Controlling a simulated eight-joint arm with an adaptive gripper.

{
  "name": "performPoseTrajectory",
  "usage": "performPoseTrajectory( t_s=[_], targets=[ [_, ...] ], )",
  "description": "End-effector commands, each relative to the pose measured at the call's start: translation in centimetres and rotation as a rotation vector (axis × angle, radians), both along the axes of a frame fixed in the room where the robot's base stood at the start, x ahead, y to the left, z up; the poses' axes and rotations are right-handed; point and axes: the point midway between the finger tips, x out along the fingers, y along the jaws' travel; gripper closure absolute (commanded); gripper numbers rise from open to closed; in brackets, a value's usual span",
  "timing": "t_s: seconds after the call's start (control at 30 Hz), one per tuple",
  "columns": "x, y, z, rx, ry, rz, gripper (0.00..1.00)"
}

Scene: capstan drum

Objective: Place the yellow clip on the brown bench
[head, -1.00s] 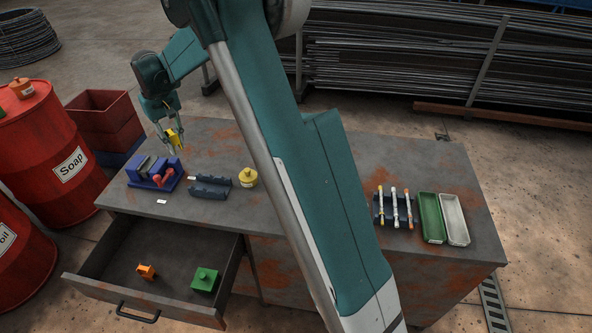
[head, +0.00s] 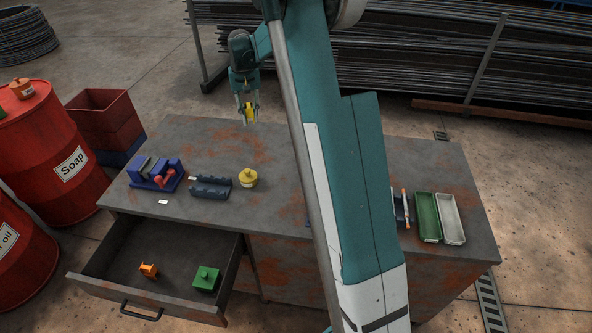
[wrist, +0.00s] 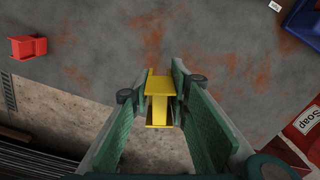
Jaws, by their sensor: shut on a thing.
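My gripper (head: 247,116) is shut on the yellow clip (head: 251,110), which it holds in the air near the back edge of the bench. The wrist view shows the clip (wrist: 160,92) between the two green fingers (wrist: 160,105), with the bench's edge and the floor behind it. The bench (head: 215,143) is grey with brown rust patches. Its top directly around and in front of the gripper is bare. My arm hides the middle of the bench top.
A blue vise (head: 157,173), a dark holder (head: 211,188) and a yellow pot (head: 248,178) stand on the bench's left. Green (head: 427,217) and white (head: 450,219) trays lie right. An open drawer (head: 170,262) holds orange and green pieces. A red object (wrist: 28,47) shows in the wrist view.

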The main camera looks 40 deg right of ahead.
Motion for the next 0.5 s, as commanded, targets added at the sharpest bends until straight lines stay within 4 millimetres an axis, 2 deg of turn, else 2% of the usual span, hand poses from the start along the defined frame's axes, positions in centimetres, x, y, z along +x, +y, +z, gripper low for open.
performPoseTrajectory(
  t_s=[0.03, 0.1, 0.5],
  targets=[
    [-0.4, -1.8, 0.1, 0.0, 0.0, -0.029, 0.9],
    [-0.8, -4.0, 0.1, 0.0, 0.0, -0.068, 0.9],
    [-4.3, -15.4, 0.0, 0.0, 0.0, -0.272, 0.9]
  ],
)
